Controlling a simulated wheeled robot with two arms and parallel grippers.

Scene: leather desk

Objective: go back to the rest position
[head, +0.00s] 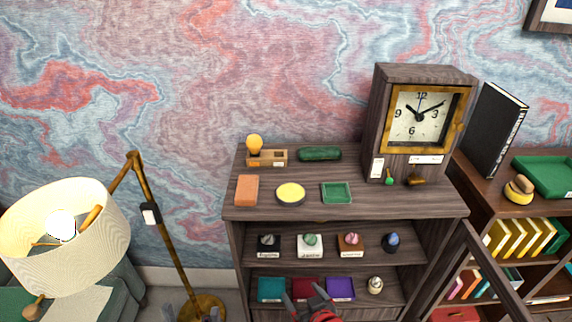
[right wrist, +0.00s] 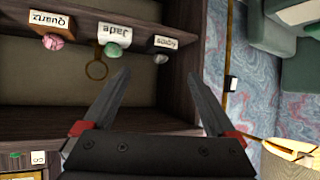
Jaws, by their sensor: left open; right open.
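My right gripper (head: 306,299) is at the bottom middle of the head view, in front of the cabinet's lower shelf. In the right wrist view its two dark fingers (right wrist: 158,80) with red bases are spread apart with nothing between them. My left gripper (head: 204,314) shows only as grey tips at the bottom edge of the head view, near the lamp's foot. It is open, and most of it is out of the picture. I see nothing held in either gripper.
An open door (head: 490,268) stands at right. A floor lamp (head: 65,240) stands at left.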

